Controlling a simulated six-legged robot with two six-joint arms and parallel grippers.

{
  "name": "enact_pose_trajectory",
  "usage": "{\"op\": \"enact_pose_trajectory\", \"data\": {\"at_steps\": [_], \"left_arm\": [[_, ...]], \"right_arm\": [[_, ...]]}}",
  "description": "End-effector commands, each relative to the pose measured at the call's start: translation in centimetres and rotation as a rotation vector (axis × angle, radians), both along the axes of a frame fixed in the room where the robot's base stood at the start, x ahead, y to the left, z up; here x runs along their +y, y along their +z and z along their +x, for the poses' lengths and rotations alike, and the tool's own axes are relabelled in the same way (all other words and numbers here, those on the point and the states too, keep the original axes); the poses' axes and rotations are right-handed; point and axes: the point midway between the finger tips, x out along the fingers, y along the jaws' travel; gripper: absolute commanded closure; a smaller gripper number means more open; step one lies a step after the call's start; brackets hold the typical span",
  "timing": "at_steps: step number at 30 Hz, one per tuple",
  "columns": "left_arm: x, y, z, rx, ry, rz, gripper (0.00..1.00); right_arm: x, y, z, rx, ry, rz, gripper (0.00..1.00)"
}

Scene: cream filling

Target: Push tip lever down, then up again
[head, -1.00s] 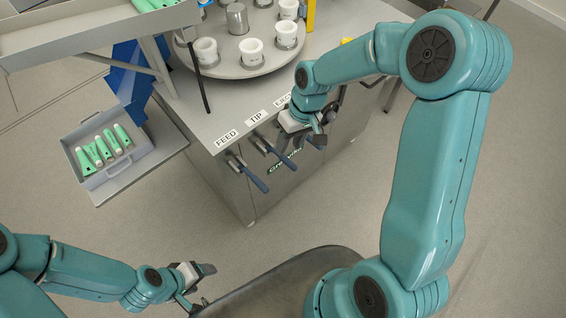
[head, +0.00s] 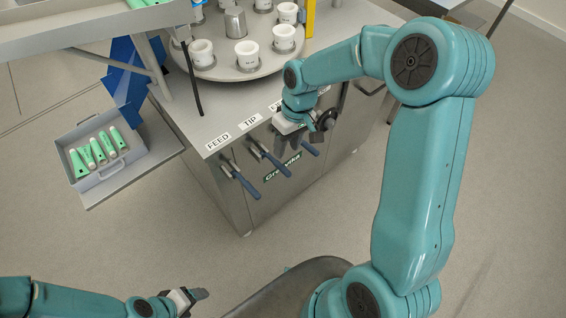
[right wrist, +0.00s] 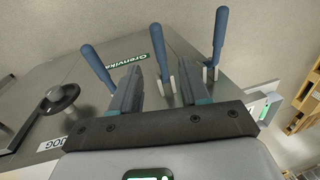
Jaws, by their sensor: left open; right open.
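The tip lever (head: 272,162), with a blue handle, sticks out from the steel machine front below the TIP label. In the right wrist view it is the middle lever (right wrist: 160,55). My right gripper (right wrist: 160,85) is open, and the tip lever appears between its two fingers; I cannot tell whether they touch. In the head view, my right gripper (head: 299,136) hangs just right of the tip lever, near the third lever. My left gripper (head: 192,297) is open and empty at the lower left, far from the levers.
The feed lever (head: 246,184) is left of the tip lever; the third lever (head: 309,149) is close on its right. A turntable with white cups (head: 247,54) tops the machine. A grey tray of green tubes (head: 97,150) stands left. Floor in front is clear.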

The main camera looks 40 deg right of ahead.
Motion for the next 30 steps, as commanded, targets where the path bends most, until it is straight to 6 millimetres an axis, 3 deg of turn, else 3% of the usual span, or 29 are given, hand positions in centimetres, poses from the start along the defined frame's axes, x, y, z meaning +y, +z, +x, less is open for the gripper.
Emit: {"op": "enact_pose_trajectory", "data": {"at_steps": [3, 10, 15, 23, 27, 30], "left_arm": [[0.0, 0.1, 0.0, 0.0, 0.0, 0.0, 0.33], [0.0, 0.2, 0.0, 0.0, 0.0, 0.0, 0.33], [0.0, 0.2, 0.0, 0.0, 0.0, 0.0, 0.33], [0.0, 0.2, 0.0, 0.0, 0.0, 0.0, 0.33], [0.0, 0.2, 0.0, 0.0, 0.0, 0.0, 0.33], [0.0, 0.2, 0.0, 0.0, 0.0, 0.0, 0.33]], "right_arm": [[0.5, -2.9, -0.2, 0.006, 0.002, 0.002, 0.55], [1.2, -6.7, -0.2, 0.002, 0.004, 0.001, 0.55], [1.4, -7.8, -0.2, 0.0, 0.004, 0.0, 0.55], [1.4, -7.9, -0.2, -0.001, 0.004, 0.0, 0.55], [1.4, -7.9, -0.2, -0.001, 0.004, 0.0, 0.97], [1.4, -7.9, -0.2, -0.001, 0.004, 0.0, 1.0]]}}
